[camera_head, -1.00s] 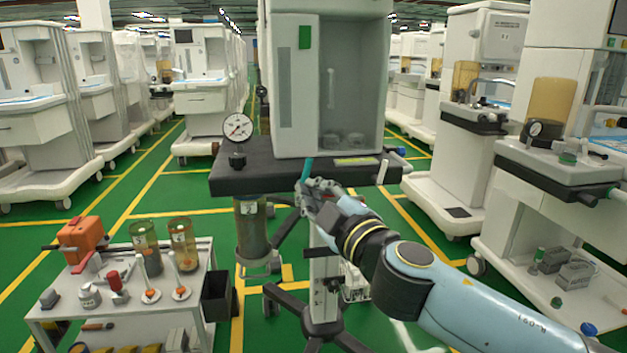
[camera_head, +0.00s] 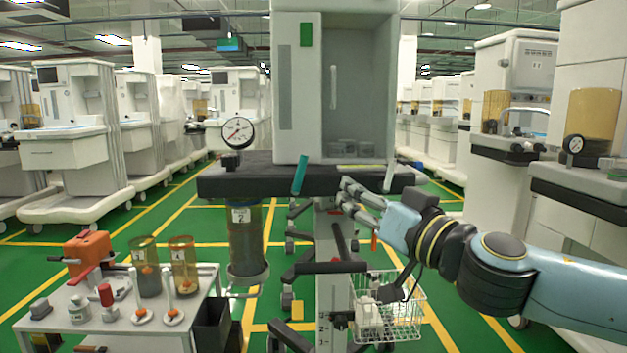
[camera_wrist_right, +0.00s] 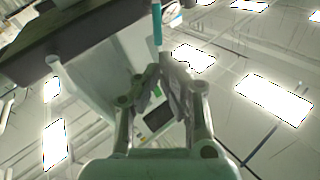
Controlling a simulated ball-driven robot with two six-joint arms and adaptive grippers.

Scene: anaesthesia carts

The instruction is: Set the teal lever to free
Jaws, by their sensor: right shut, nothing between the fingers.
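The teal lever (camera_head: 299,175) stands on the front edge of the dark shelf block (camera_head: 240,180) of the central cart. It is nearly upright, its top leaning a little to the right. My right gripper (camera_head: 345,191) is to the right of the lever, apart from it, in front of the block's front face. Its fingers are shut and empty. In the right wrist view the teal lever (camera_wrist_right: 157,26) shows beyond the fingertips (camera_wrist_right: 160,68). My left gripper is not in view.
A pale lever (camera_head: 390,177) stands at the block's right end. A pressure gauge (camera_head: 238,133) stands on its left, above a hanging canister (camera_head: 246,240). A wire basket (camera_head: 400,318) hangs below. A side table (camera_head: 120,340) with an orange case (camera_head: 88,252) stands at left.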

